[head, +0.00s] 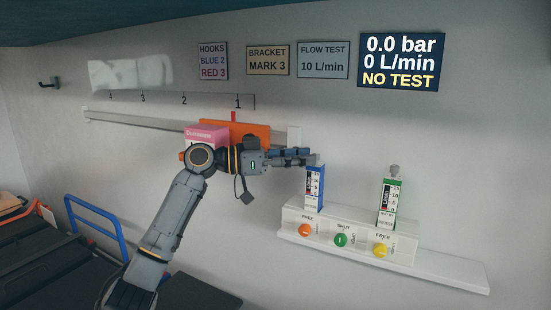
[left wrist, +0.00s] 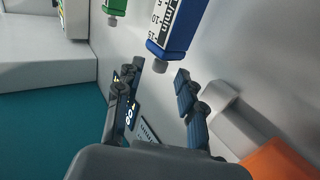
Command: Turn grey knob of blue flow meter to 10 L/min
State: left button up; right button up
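The blue flow meter (head: 314,189) stands upright on the white wall ledge, with a numbered scale on its front. It also shows upside down in the left wrist view (left wrist: 179,28). Its grey knob (left wrist: 160,66) is at its top end; in the head view my fingers largely hide it. My left gripper (head: 316,158) reaches in from the left at the meter's top. In the left wrist view its fingers (left wrist: 159,69) are open, one on each side of the knob, with visible gaps. The display (head: 401,62) reads 0.0 bar, 0 L/min, NO TEST. My right gripper is out of view.
A green flow meter (head: 389,203) stands to the right. Below are orange (head: 305,230), green (head: 341,240) and yellow (head: 380,250) knobs. A sign (head: 323,60) reads FLOW TEST 10 L/min. A pink box (head: 206,133) and orange bracket (head: 250,130) sit behind my left arm.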

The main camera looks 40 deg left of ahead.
pick_arm(q)
jog(key=v, duration=0.8)
jog(key=shift+s+a, duration=0.1)
jog(key=shift+s, duration=0.05)
